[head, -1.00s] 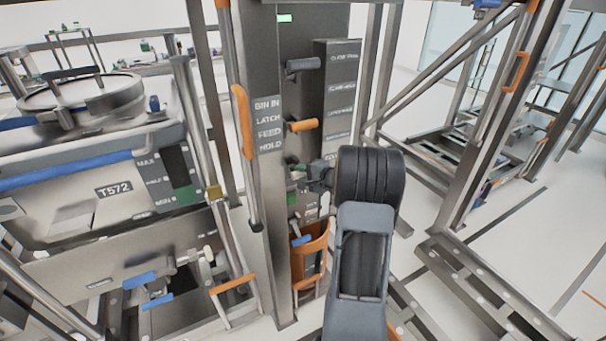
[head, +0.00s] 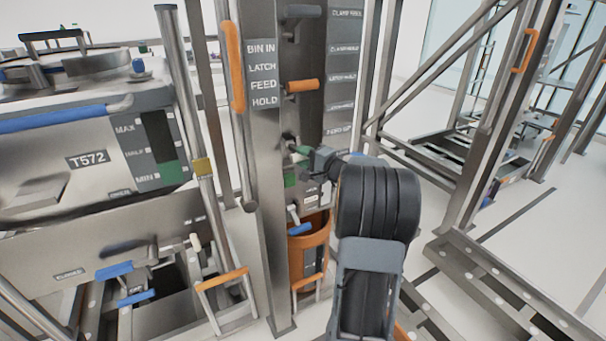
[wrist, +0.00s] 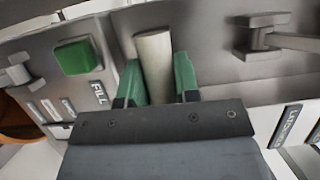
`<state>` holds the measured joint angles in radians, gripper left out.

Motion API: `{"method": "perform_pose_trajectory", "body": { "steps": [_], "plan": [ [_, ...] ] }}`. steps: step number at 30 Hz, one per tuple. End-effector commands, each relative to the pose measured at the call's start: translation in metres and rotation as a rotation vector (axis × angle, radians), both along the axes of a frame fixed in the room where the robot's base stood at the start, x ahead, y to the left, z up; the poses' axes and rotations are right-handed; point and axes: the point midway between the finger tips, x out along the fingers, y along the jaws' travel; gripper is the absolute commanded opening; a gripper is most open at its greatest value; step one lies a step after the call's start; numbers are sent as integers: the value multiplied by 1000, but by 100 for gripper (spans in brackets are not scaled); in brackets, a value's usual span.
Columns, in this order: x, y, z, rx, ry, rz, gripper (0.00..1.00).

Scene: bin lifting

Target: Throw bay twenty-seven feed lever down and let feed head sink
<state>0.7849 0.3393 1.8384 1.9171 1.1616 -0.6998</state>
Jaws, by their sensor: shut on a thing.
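In the wrist view, the green-padded fingers of my gripper (wrist: 156,85) are shut on a pale, round lever handle (wrist: 153,58). In the head view, my gripper (head: 304,155) is at the column panel, below an orange-handled lever (head: 302,85) and above a blue-handled lever (head: 299,229). It hides most of the held lever there. A label strip (head: 263,75) on the column reads BIN IN, LATCH, FEED, HOLD. I cannot read a bay number or make out the feed head.
A steel bin marked T572 (head: 87,159) stands left of the column. A green square (wrist: 77,57) beside a FILL label (wrist: 99,92) is left of the held lever. Another lever (wrist: 265,35) sits to its right.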

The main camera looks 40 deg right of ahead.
Motion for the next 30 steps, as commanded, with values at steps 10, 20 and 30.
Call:
{"method": "perform_pose_trajectory", "body": {
  "steps": [10,20,30],
  "plan": [
    [0,0,-36,-26,-197,1,0],
    [4,0,-53,-27,-189,1,0],
    [10,-1,-64,-25,-188,0,0]
  ]
}}
